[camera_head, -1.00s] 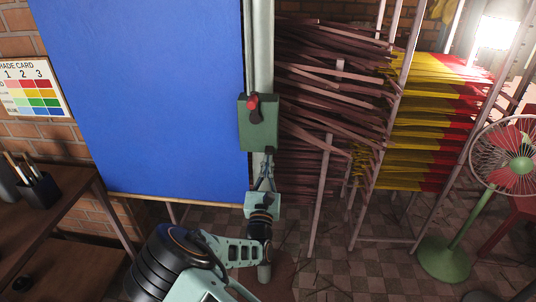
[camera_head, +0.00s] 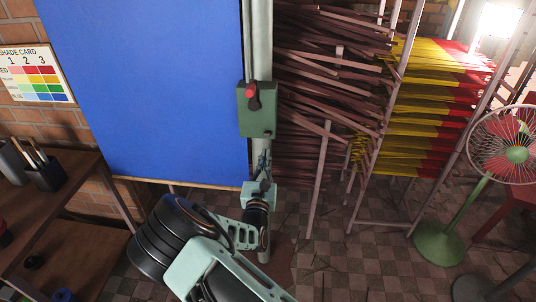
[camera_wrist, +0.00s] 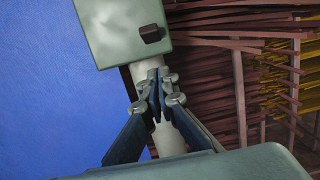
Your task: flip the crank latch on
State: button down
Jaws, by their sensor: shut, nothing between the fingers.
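A green box (camera_head: 257,122) is mounted on a grey upright post and carries the crank latch (camera_head: 252,92). The latch is a short dark lever with a red knob, pointing up on the box's front. My gripper (camera_head: 265,160) is just below the box, in front of the post. In the wrist view my gripper (camera_wrist: 158,78) has its fingertips together, with nothing held, apart from the latch.
A large blue panel (camera_head: 150,90) stands left of the post. Racks of dark incense sticks (camera_head: 325,95) and yellow-red ones (camera_head: 430,110) stand to the right. A green fan (camera_head: 517,154) is at far right, a wooden desk (camera_head: 75,190) at far left.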

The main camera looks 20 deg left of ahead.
jog(key=s+d+r, duration=0.1)
jog(key=s+d, duration=0.1)
jog(key=s, duration=0.8)
jog(key=shift+d, duration=0.15)
jog(key=shift+r, duration=0.1)
